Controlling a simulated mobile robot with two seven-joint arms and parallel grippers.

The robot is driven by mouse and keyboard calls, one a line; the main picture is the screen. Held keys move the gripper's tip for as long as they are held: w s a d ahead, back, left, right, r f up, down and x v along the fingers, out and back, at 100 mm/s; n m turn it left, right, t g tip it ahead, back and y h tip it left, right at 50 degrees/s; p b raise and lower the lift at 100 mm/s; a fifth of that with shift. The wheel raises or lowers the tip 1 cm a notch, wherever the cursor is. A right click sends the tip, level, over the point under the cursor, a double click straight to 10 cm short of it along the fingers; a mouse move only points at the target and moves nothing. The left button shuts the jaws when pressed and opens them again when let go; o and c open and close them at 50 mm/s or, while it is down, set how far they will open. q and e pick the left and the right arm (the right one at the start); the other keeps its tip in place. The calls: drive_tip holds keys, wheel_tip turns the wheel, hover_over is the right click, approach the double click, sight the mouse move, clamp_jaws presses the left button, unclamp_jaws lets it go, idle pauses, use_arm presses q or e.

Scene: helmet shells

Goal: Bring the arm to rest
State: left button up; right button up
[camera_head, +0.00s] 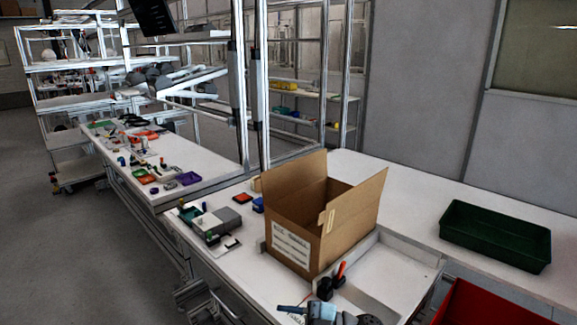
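Neither of my grippers can be made out in the head view, and no arm of mine is clearly seen. Whether anything is held is hidden. An open cardboard box (290,250) with a white printed label stands upright on the white workbench (245,285), its flaps raised. No helmet shell can be made out on the near bench.
A dark green tray (495,236) lies on the right bench. A red bin (480,305) is at the lower right. A black and orange tool (331,287) and a partly cut-off light blue item (320,313) lie in front. Metal frames rise behind; floor is clear at left.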

drive_tip(key=s+d+f+m+t+h, duration=0.9)
drive_tip(key=s+d+f+m+h, duration=0.7)
drive_tip(key=s+d+f+m, duration=0.5)
use_arm(q)
wheel_tip(320, 180, up, 12)
drive_tip(key=p, duration=1.4)
drive_tip(key=shift+s+a, duration=0.3)
drive_tip(key=shift+a, duration=0.1)
use_arm(e)
wheel_tip(320, 180, up, 11)
drive_tip(key=shift+s+a+m, duration=0.15)
drive_tip(key=shift+a+m, duration=0.15)
drive_tip(key=shift+a, duration=0.1)
use_arm(q)
drive_tip(key=shift+d+r, duration=0.1)
drive_tip(key=shift+r, duration=0.05)
